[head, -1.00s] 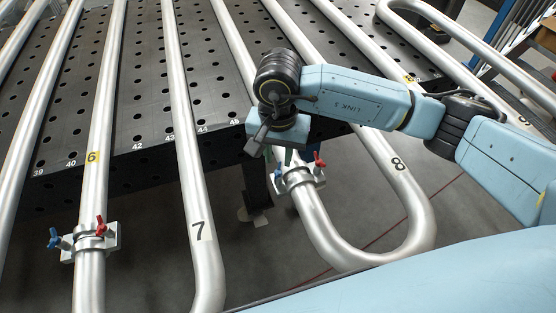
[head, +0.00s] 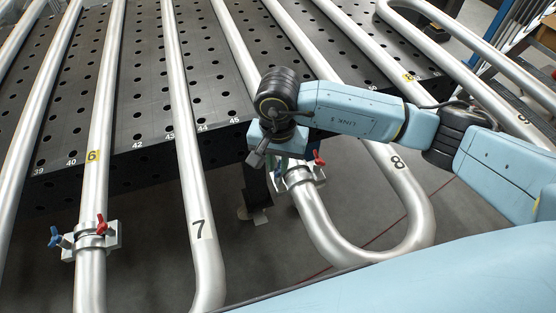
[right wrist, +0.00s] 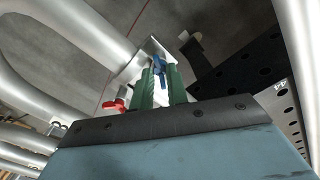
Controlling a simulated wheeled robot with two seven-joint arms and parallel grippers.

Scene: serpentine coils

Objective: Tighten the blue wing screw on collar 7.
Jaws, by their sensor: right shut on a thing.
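A silver collar (head: 301,176) with a red wing screw (head: 319,157) and a blue wing screw (head: 279,168) sits on the pipe that bends round to the label 8. I can read no number on this collar. My right gripper (head: 283,168) points down at the blue screw, and my wrist partly hides it. In the right wrist view the green fingers (right wrist: 162,86) are shut on the blue wing screw (right wrist: 159,66), which stands between their tips. The red wing screw also shows there (right wrist: 114,105), outside the fingers. My left gripper is not in view.
A second collar (head: 90,241) with blue and red wing screws sits on the pipe labelled 6. The pipe labelled 7 (head: 200,228) runs between the two collars. The perforated black table (head: 145,110) lies behind, under the pipes. Grey floor shows below its edge.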

